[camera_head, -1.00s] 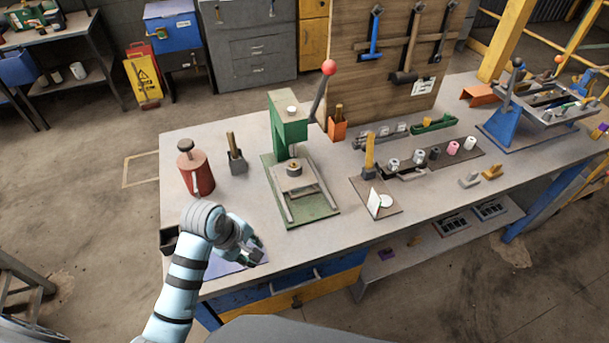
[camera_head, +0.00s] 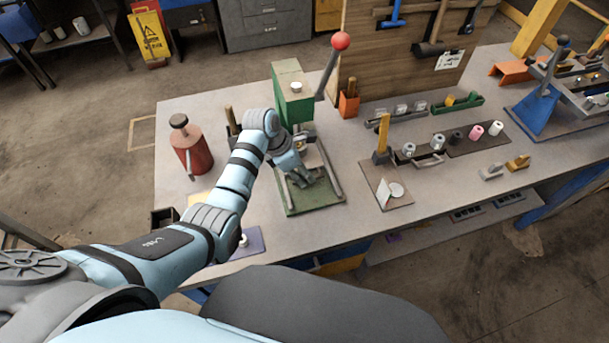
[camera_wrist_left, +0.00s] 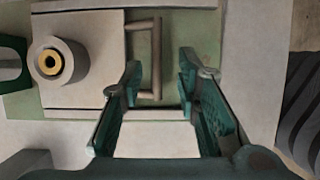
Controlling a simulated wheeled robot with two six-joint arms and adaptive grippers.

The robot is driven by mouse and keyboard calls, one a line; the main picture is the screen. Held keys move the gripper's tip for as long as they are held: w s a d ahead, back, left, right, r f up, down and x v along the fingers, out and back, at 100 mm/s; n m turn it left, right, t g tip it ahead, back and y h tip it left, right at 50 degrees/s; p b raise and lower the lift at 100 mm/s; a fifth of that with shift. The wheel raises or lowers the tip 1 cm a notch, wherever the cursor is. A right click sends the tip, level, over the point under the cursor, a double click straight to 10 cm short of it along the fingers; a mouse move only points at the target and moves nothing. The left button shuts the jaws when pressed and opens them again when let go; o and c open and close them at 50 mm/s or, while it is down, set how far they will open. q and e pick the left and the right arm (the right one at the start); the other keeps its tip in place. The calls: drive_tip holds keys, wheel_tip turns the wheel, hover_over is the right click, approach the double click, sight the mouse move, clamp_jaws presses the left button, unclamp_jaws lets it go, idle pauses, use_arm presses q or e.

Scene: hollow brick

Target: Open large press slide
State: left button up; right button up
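The large press (camera_head: 293,97) is a green machine with a lever ending in a red ball (camera_head: 340,41). My left gripper (camera_head: 304,180) is over the front of the press's green base (camera_head: 316,206), hiding much of the slide. In the left wrist view, the pale slide plate (camera_wrist_left: 100,28) carries a grey round die (camera_wrist_left: 75,57) with a yellow-rimmed hole. A brown bar handle (camera_wrist_left: 157,60) is fixed to the plate's edge. The left gripper's fingers (camera_wrist_left: 160,82) are apart and empty, with the handle ahead between the tips; contact cannot be told. My right gripper is not in view.
A red can (camera_head: 192,150) stands left of the press on the grey table (camera_head: 360,235). An orange holder (camera_head: 349,103) is behind right. A board with a yellow-handled tool (camera_head: 383,135) lies to the right. The front middle of the table is clear.

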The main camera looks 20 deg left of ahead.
use_arm(q)
drive_tip(key=shift+x, duration=0.95)
drive_tip(key=shift+w+a+f, duration=0.1)
drive_tip(key=shift+w+f, duration=0.25)
drive_tip(key=shift+f, duration=0.05)
drive_tip(key=shift+s+r, duration=0.15)
drive_tip(key=shift+s, duration=0.15)
drive_tip(key=shift+c, duration=1.4)
clamp_jaws()
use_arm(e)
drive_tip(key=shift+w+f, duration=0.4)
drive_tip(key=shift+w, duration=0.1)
